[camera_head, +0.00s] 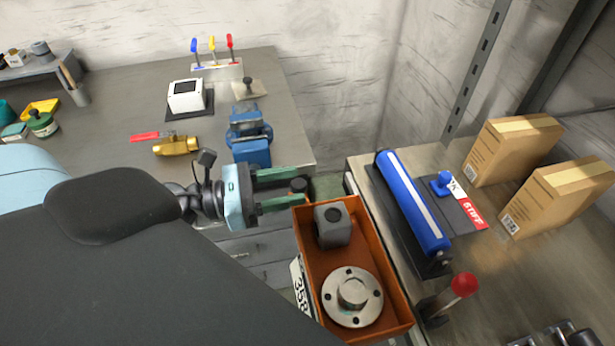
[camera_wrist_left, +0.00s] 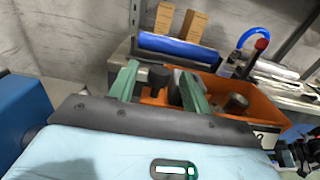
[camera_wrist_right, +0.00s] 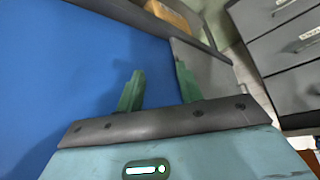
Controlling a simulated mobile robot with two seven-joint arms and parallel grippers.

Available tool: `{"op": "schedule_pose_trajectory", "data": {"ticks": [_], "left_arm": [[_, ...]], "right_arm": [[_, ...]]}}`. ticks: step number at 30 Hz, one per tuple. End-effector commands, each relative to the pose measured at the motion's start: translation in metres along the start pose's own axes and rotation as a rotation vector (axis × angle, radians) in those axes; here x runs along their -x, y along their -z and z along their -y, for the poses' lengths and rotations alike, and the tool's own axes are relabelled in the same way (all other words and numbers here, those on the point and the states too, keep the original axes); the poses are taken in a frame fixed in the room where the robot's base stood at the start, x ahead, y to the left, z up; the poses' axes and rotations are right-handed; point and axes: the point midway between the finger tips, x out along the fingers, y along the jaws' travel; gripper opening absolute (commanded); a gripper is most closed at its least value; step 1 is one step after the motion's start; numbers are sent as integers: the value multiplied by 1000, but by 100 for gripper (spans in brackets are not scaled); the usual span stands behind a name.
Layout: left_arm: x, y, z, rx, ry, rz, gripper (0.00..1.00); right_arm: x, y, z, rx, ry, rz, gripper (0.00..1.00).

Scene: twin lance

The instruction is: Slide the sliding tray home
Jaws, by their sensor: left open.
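The orange sliding tray (camera_head: 320,259) lies in the lower middle of the head view, beside the right-hand bench. It carries a grey block (camera_head: 333,226) and a round metal flange (camera_head: 352,297). A dark knob (camera_head: 298,185) stands at its far left corner. My left gripper (camera_head: 297,190) is open, with its green fingers on either side of the knob. In the left wrist view the knob (camera_wrist_left: 158,76) shows between the fingers, and the orange tray (camera_wrist_left: 262,106) lies behind; contact cannot be told. My right gripper (camera_wrist_right: 158,68) is open and empty before a blue surface.
A blue cylinder (camera_head: 412,200), a red-knobbed lever (camera_head: 463,285) and cardboard boxes (camera_head: 513,147) stand on the right-hand bench. A blue vise (camera_head: 249,136) and a brass valve (camera_head: 176,146) are on the left bench. A gap separates the benches.

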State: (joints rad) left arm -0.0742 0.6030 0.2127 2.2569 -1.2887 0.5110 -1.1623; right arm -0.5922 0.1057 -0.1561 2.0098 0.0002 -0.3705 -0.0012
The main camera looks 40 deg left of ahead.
Motion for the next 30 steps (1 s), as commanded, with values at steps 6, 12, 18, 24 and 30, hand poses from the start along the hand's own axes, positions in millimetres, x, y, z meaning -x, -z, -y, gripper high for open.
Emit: {"op": "schedule_pose_trajectory", "data": {"ticks": [6,12,18,24,30], "left_arm": [[-28,-5,-1,-1,-1,6,48],[-42,-2,0,-1,-1,3,48],[-44,0,0,1,-1,0,48],[-44,0,0,1,-1,0,39],[-44,0,0,1,-1,0,13]], "right_arm": [[8,17,-1,3,-3,-28,36],[11,19,-1,4,-4,-29,36],[12,15,-1,5,-4,-22,36],[12,14,-2,7,-4,-20,36],[12,15,-2,8,-5,-22,36]]}}
